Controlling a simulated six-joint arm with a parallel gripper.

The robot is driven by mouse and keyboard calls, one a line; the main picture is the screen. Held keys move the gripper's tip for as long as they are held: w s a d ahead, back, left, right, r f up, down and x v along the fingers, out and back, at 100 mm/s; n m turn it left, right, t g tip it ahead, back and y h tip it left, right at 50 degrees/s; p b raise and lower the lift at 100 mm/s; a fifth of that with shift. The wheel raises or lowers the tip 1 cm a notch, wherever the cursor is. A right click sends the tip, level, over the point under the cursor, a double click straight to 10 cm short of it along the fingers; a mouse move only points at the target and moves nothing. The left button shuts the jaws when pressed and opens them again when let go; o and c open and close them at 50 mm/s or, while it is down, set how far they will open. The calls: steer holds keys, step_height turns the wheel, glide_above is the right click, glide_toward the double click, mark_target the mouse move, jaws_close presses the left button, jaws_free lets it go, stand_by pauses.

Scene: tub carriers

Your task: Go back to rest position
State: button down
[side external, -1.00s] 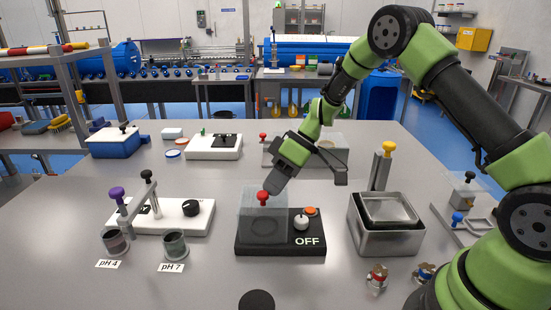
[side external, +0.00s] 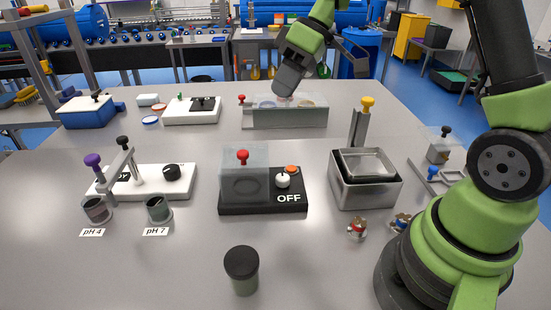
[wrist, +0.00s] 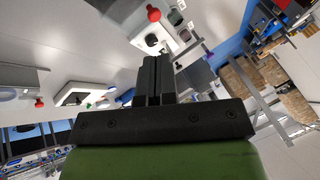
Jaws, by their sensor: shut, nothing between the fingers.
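My gripper (side external: 288,82) is raised above the back of the bench in the side external view, over a clear-lidded box (side external: 285,117) with a red knob. I cannot tell the exact height between them. In the wrist view the two black fingers (wrist: 153,82) lie side by side, shut, with nothing between them. The black hotplate unit (side external: 262,203) marked OFF stands mid-bench. A clear cover (side external: 245,170) with a red knob stands over its plate.
A metal tub (side external: 364,190) with a yellow-knobbed post is right of the hotplate unit. The pH meter (side external: 150,181) with two cups is at left. A dark-lidded jar (side external: 242,270) stands in front. A blue box (side external: 88,111) and a white scale (side external: 192,110) are behind.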

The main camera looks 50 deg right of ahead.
steer(key=s+a+r+m+t+h, duration=0.2)
steer(key=s+r+m, duration=0.2)
steer(key=s, duration=0.5)
steer(key=s+a+r+m+t+h, duration=0.2)
steer(key=s+a+r+m, duration=0.1)
steer(key=s, duration=0.7)
steer(key=shift+r+m+t, duration=0.4)
steer(key=shift+m, duration=0.4)
